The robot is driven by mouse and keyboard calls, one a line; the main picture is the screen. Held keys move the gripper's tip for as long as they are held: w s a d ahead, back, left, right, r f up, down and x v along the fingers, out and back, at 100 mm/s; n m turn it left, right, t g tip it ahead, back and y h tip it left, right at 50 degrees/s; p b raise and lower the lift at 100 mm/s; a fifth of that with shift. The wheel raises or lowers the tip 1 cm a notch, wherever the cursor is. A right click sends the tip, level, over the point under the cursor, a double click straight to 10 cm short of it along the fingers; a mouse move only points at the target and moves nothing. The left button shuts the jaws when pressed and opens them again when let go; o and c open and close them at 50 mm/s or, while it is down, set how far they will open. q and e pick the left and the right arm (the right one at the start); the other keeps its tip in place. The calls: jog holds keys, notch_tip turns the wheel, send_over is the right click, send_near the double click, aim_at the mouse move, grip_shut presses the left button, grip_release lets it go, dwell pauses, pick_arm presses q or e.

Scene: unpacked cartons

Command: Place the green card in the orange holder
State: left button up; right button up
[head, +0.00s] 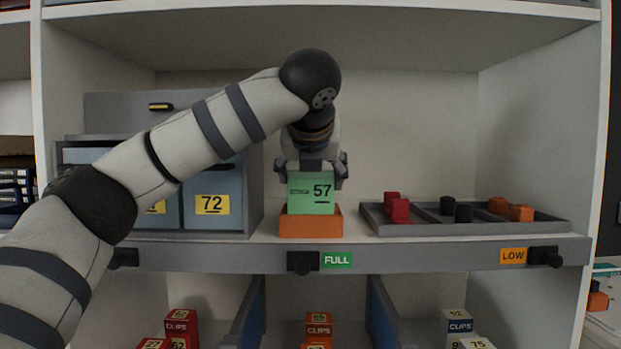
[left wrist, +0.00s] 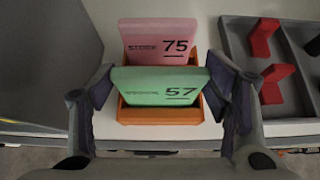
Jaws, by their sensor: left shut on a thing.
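The green card (head: 311,194), marked 57, is upright between the two fingers of my left gripper (head: 312,179), which is shut on its side edges. Its lower edge is at the orange holder (head: 311,228), behind the front lip. In the left wrist view the green card (left wrist: 160,87) stands in front of a pink card (left wrist: 158,42) marked 75, which is upright in the same holder (left wrist: 165,116). I cannot tell whether the green card touches the holder's bottom. My right gripper is not in view.
A grey tray (head: 470,228) with red, black and orange pieces stands to the right on the shelf. A grey cabinet with blue drawers (head: 211,207) stands to the left. The shelf's front rail (head: 420,256) bears FULL and LOW tags. Small boxes stand below.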

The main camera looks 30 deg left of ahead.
pick_arm(q)
jog(key=shift+f, duration=0.15)
jog(key=o, duration=1.1)
jog(key=shift+f, duration=0.1)
jog(key=shift+s+d+r, duration=0.15)
jog(key=shift+s+r, duration=0.05)
jog(key=shift+r, duration=0.15)
jog(key=v, duration=1.1)
jog(key=shift+s+r, duration=0.1)
jog(key=shift+s, duration=0.1)
